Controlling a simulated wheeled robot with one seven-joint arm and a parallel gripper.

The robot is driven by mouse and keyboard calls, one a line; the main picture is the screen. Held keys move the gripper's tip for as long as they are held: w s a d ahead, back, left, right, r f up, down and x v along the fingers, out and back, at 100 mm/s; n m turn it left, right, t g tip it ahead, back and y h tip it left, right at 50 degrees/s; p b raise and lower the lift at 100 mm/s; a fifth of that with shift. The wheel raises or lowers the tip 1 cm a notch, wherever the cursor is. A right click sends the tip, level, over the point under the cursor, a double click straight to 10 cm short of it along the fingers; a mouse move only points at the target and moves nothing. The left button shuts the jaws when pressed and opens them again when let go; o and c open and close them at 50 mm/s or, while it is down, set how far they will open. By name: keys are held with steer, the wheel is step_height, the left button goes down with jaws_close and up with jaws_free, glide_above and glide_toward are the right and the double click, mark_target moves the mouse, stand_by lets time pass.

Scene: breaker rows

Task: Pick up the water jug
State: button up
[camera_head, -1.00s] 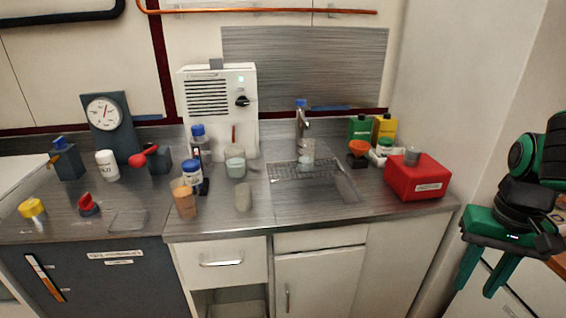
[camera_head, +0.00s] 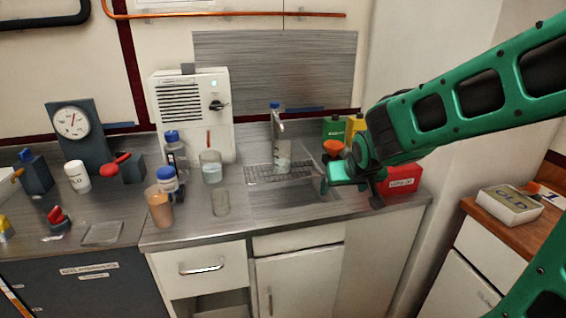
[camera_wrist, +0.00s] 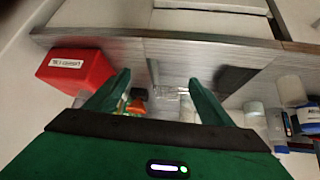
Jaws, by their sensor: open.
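No object is clearly labelled as the water jug. A clear beaker with pale liquid (camera_head: 211,168) stands upright on the counter left of the sink and may be it. My arm hides part of the counter's right end.
A red box (camera_head: 403,180) sits at the counter's right end; it also shows in the wrist view (camera_wrist: 76,70). An orange cup (camera_head: 159,207), a small clear glass (camera_head: 221,203) and blue-capped bottles crowd left of the sink (camera_head: 285,205). A white dispenser (camera_head: 190,110) stands behind.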

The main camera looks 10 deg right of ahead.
steer(key=w+t+h, duration=0.1)
steer(key=w+t, duration=0.4)
steer(key=w, duration=1)
steer(key=n+t+y, duration=0.2)
steer(key=t+y, duration=0.1)
steer(key=t, duration=0.2)
glide_toward(288, 150)
steer(key=w+r, duration=0.1)
steer(key=w, duration=0.4)
steer(key=w+a, duration=0.1)
steer(key=w, duration=0.1)
steer(key=shift+w, duration=0.2)
steer(key=shift+w+a+f, duration=0.1)
steer(key=shift+w, duration=1.25)
steer(key=shift+w+a+f, duration=0.1)
steer(key=shift+w, duration=1.3)
steer(key=c, duration=1.7)
steer(key=shift+r, duration=0.2)
